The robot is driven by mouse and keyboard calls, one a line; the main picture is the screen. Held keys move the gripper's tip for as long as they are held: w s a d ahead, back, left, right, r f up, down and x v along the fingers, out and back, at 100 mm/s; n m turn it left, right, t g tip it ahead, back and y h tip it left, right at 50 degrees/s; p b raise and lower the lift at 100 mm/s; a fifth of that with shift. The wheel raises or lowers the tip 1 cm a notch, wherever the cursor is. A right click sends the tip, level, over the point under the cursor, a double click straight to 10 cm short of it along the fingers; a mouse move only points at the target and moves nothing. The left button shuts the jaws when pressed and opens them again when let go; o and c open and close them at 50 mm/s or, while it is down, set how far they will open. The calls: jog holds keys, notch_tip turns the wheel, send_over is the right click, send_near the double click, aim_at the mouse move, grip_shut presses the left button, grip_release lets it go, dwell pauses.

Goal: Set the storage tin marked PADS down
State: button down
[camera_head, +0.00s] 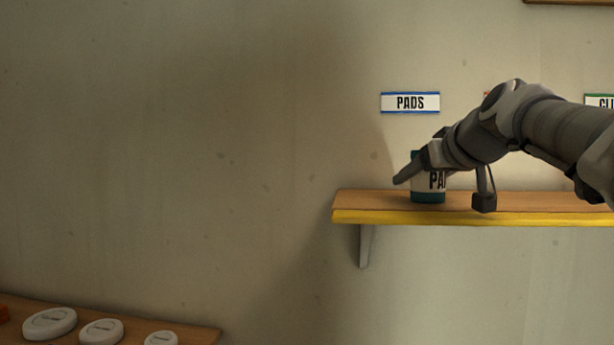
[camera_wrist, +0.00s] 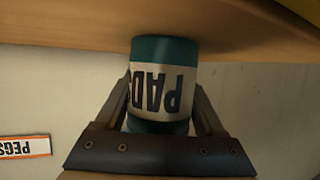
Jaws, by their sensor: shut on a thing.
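The storage tin (camera_head: 428,192) is teal with a cream band lettered PADS, partly covered by my gripper in the head view. It is upright at the left end of the wooden shelf (camera_head: 350,200), under the PADS wall label (camera_head: 410,103). In the wrist view, which is upside down, the tin (camera_wrist: 162,85) stands between both fingers and its base meets the shelf (camera_wrist: 60,25) with no clear gap. Whether its weight rests there I cannot tell. My gripper (camera_head: 408,170) is shut on the tin; it also shows in the wrist view (camera_wrist: 163,108).
The shelf has a yellow front edge (camera_head: 450,218) and a bracket (camera_head: 364,245) below. Another label (camera_head: 599,101) is cut off at the right. An orange-edged PEGS label (camera_wrist: 24,148) shows in the wrist view. A lower surface (camera_head: 195,335) holds several white round lidded things (camera_head: 49,323).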

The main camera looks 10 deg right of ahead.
grip_release()
jog(key=shift+r+p, duration=0.2)
jog(key=shift+p, duration=0.15)
jog(key=b+v, duration=0.2)
jog(key=v, duration=1)
